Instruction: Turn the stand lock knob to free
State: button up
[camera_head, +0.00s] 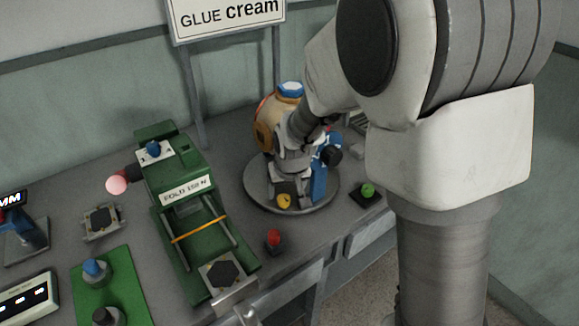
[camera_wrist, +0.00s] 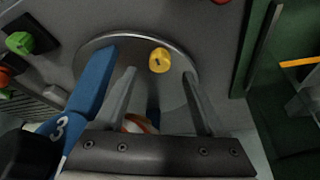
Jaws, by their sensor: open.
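A small yellow knob (camera_head: 284,201) with a dark mark sits near the front of a round grey stand base (camera_head: 255,196); I take it as the stand lock knob. In the wrist view the knob (camera_wrist: 159,60) lies just beyond and between my two fingertips, with no contact visible. My gripper (camera_wrist: 159,78) is open and empty, pointing down over the stand base. It also shows in the head view (camera_head: 287,182) above the knob.
A blue upright marked 3 (camera_wrist: 90,85) stands close beside my left finger in the wrist view. A green press (camera_head: 178,175) with a yellow band is left of the stand. A red button (camera_head: 274,237) and a green button (camera_head: 368,190) flank the stand's front.

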jog(key=p+v, duration=0.2)
jog(key=v, duration=1)
jog(key=shift+r, duration=0.15)
jog(key=s+d+r+m+p, duration=0.1)
jog(key=s+d+r+p, duration=0.1)
jog(key=s+d+r, duration=0.4)
jog(key=s+d+r+m+t+h+p, duration=0.1)
jog(key=s+d+r+p, duration=0.2)
jog(key=s, duration=0.9)
jog(key=d+r, duration=0.3)
jog(key=r, duration=0.2)
jog(key=shift+s+d, duration=0.15)
jog(key=shift+d, duration=0.2)
jog(key=shift+r, duration=0.1)
